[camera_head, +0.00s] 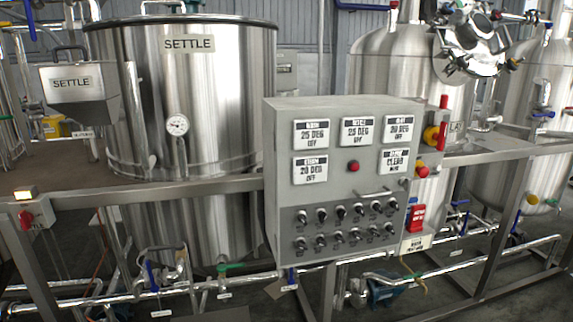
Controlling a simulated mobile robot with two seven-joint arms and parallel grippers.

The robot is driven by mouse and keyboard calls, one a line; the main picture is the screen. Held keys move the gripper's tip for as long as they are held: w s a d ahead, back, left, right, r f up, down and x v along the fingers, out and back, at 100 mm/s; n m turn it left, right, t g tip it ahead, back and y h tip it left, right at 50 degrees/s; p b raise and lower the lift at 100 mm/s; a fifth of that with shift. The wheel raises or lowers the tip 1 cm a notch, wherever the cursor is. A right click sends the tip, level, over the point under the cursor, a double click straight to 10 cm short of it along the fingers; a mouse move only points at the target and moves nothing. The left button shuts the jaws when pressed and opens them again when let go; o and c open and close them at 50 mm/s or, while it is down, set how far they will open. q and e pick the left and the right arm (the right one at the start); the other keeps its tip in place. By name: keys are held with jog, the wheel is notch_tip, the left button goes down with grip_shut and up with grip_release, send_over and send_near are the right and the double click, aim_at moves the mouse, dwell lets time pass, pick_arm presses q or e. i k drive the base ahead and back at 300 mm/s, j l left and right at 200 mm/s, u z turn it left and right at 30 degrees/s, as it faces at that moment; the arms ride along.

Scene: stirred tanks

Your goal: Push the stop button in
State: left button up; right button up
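No label that I can read says stop, so I cannot tell for sure which button is meant. A small round red button (353,166) sits on the box's front, below the display panels. Another red button (27,216) is on a small box on the left rail. Whether any is pressed in cannot be made out. Neither of my grippers is in view.
Rows of black knobs (340,213) fill the box's lower front. A red switch (417,217) hangs at its right. A steel rail (150,190) and pipes with blue-handled valves run in front of the large steel tanks (215,90). The box's front is unobstructed.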

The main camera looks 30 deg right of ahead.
aim_at(424, 172)
jog(key=z, duration=1.6)
jog(key=i+l+u, duration=0.1)
jog(key=l, duration=0.2)
jog(key=i+l+u, duration=0.1)
jog(key=l, duration=0.2)
jog(key=i, duration=0.05)
